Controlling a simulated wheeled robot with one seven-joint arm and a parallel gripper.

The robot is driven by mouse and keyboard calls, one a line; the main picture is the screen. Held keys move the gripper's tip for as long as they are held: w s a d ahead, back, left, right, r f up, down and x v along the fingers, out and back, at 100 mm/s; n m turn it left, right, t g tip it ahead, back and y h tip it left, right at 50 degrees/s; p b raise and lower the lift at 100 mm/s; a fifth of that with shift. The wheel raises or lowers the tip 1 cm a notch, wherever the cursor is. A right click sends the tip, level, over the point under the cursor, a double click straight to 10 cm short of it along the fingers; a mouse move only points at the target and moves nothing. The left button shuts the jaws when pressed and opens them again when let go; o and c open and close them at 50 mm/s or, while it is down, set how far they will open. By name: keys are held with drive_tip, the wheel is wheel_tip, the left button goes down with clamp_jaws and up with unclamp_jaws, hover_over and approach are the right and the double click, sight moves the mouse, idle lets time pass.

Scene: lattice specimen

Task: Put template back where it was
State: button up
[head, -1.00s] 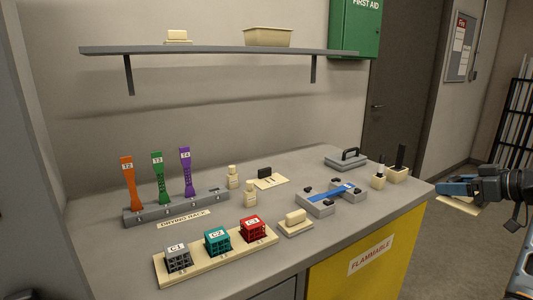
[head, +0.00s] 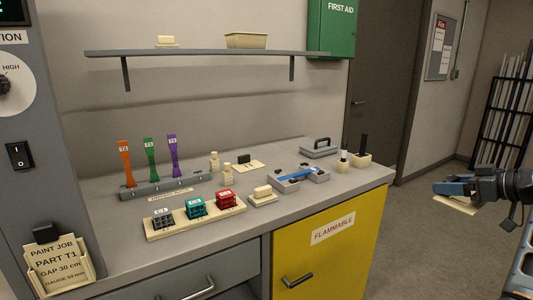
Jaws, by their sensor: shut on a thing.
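My gripper (head: 440,189) is at the right of the head view, off the bench's right end and above the floor. It is shut on a flat cream piece (head: 458,205), likely the template, which shows under the fingers. Much of this piece is hidden by the gripper. On the bench, a blue strip (head: 298,174) lies in a grey fixture (head: 286,187) with black knobs.
A drying rack (head: 145,192) holds orange, green and purple specimens. In front, a cream tray (head: 180,231) holds three lattice cubes. A grey lidded box (head: 319,152) and cream holders (head: 361,160) stand at the bench's right end. A card box (head: 58,270) reads "PAINT JOB PART T1". A wall shelf hangs above.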

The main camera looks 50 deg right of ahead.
drive_tip(key=w+a+f+n+y, duration=0.1)
drive_tip(key=w+a+f, duration=0.9)
drive_tip(key=w, duration=0.3)
drive_tip(key=w+a+f, duration=0.9)
drive_tip(key=w+f, duration=0.1)
drive_tip(key=w, duration=0.4)
drive_tip(key=a+f+n+y, duration=0.1)
drive_tip(key=a+f, duration=0.3)
drive_tip(key=a, duration=0.7)
drive_tip(key=w+a+f+y, duration=0.1)
drive_tip(key=a+f, duration=0.3)
drive_tip(key=a, duration=0.8)
drive_tip(key=w+a+f+n+y, duration=0.1)
drive_tip(key=a+f, duration=0.3)
drive_tip(key=a, duration=0.8)
drive_tip(key=shift+w+a+f+n+t, duration=0.15)
drive_tip(key=shift+w+a+n+t, duration=0.1)
drive_tip(key=shift+n+t, duration=0.05)
drive_tip(key=shift+d, duration=0.1)
